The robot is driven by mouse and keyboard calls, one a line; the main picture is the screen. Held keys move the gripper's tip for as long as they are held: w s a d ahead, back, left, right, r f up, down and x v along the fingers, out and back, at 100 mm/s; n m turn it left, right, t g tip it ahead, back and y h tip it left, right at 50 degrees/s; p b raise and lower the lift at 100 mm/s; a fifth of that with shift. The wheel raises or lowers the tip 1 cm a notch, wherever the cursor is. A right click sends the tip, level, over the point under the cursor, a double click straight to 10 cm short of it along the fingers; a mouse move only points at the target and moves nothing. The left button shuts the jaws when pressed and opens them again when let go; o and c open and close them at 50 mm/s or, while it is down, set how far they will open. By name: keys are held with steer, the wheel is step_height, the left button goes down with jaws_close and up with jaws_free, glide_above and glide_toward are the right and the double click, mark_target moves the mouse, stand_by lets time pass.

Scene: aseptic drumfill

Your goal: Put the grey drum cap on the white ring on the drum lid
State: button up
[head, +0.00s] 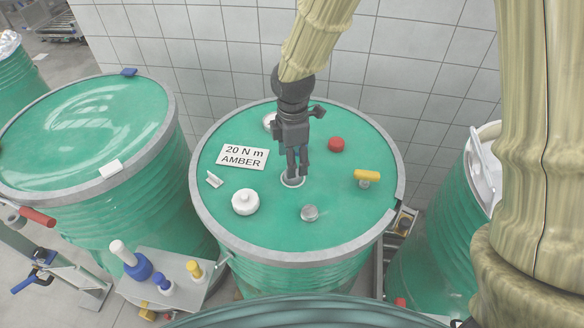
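The grey drum cap (309,212) sits on the green drum lid (270,222), toward its near side. The white ring (291,183) is near the middle of the lid, up and left of the cap. My gripper (297,175) points down over the ring, its fingertips covering part of it. The fingers look close together, and I cannot tell whether they are open or shut or touch the ring. No object shows between them. The grey cap stands apart from the fingers.
The lid also holds a white knobbed cap (245,202), a red cap (336,144), a yellow-handled piece (367,177), a "20 N m AMBER" sign (243,156) and a white piece partly behind my gripper. Other drums stand left and right. A tool shelf (150,291) is at lower left.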

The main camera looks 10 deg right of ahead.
step_height(320, 180, up, 7)
steer(key=b, duration=0.1)
stand_by(0.3)
